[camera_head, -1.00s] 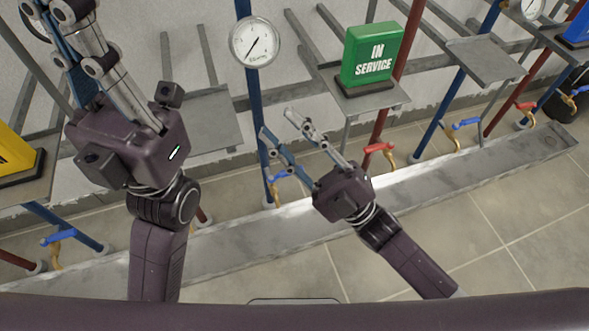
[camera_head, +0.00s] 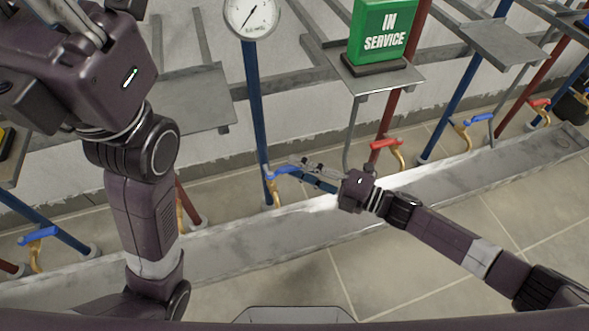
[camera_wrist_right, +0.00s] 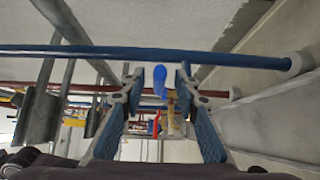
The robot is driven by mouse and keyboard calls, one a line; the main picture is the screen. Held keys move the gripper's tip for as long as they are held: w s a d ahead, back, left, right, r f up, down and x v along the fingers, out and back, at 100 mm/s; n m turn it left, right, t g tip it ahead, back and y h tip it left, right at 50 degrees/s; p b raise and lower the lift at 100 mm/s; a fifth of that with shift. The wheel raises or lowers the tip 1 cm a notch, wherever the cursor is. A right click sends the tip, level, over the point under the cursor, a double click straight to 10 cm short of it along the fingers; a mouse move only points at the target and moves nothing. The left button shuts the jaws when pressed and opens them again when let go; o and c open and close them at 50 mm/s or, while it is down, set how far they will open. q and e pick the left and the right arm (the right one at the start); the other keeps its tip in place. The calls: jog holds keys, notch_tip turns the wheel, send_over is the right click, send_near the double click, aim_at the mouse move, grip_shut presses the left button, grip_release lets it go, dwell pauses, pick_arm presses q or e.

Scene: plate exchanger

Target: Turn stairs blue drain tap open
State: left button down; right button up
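A blue drain tap handle (camera_head: 288,170) on a brass tap sits low on the blue pipe (camera_head: 256,115) under the round gauge. My right gripper (camera_head: 300,172) is just right of it, low over the trough, pointing left at it. In the right wrist view the fingers of my right gripper (camera_wrist_right: 158,90) stand apart, with the blue handle (camera_wrist_right: 159,78) showing between them. I cannot tell whether they touch it. My left gripper (camera_head: 62,12) is raised at the upper left, its fingertips cut off by the frame.
A grey trough (camera_head: 235,245) runs along the wall below the taps. A red tap (camera_head: 385,143) and other blue taps (camera_head: 38,235) sit on neighbouring pipes. A green IN SERVICE sign (camera_head: 383,30) stands on a grey shelf (camera_head: 375,80). The tiled floor in front is open.

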jog(key=shift+x, duration=0.85)
grip_shut()
